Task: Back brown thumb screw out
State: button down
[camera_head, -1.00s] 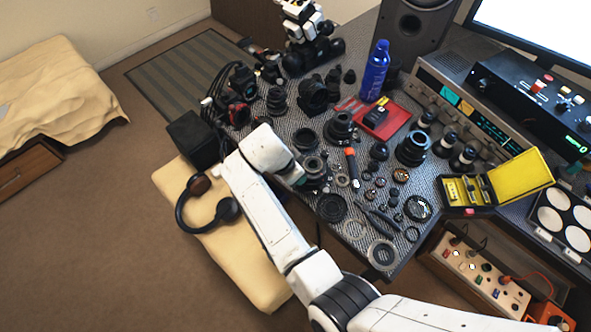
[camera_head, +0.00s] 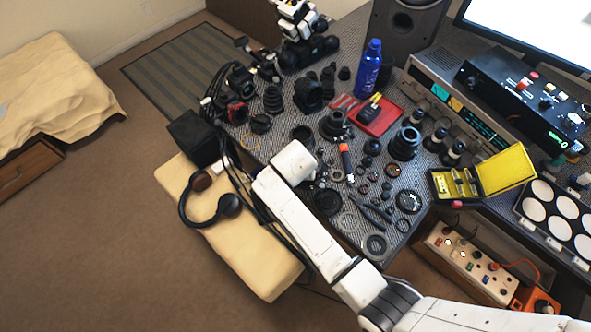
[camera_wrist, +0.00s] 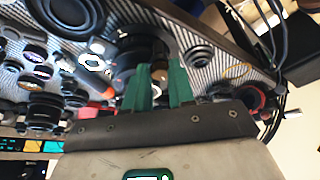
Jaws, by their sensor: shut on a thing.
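In the wrist view my gripper (camera_wrist: 161,72) has its two green fingers close together around a small brownish piece (camera_wrist: 158,77), which looks like the brown thumb screw. Most of that piece is hidden by the fingers. A dark round lens part lies just beyond the fingertips, and I cannot tell how the screw sits in it. In the head view my white wrist (camera_head: 295,162) covers the fingers and the screw at the table's near edge.
The patterned table (camera_head: 341,224) is crowded with lens parts and rings. An orange-tipped tool (camera_head: 346,160) lies right of my wrist. A red tray (camera_head: 380,118), a blue bottle (camera_head: 369,66) and an open yellow case (camera_head: 470,181) stand farther off. A cushioned bench (camera_head: 250,262) holds headphones (camera_head: 229,204).

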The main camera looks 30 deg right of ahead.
jog(key=shift+n, duration=0.5)
jog(key=shift+y, duration=0.3)
jog(key=c, duration=0.9)
grip_release()
jog(key=shift+c, duration=0.2)
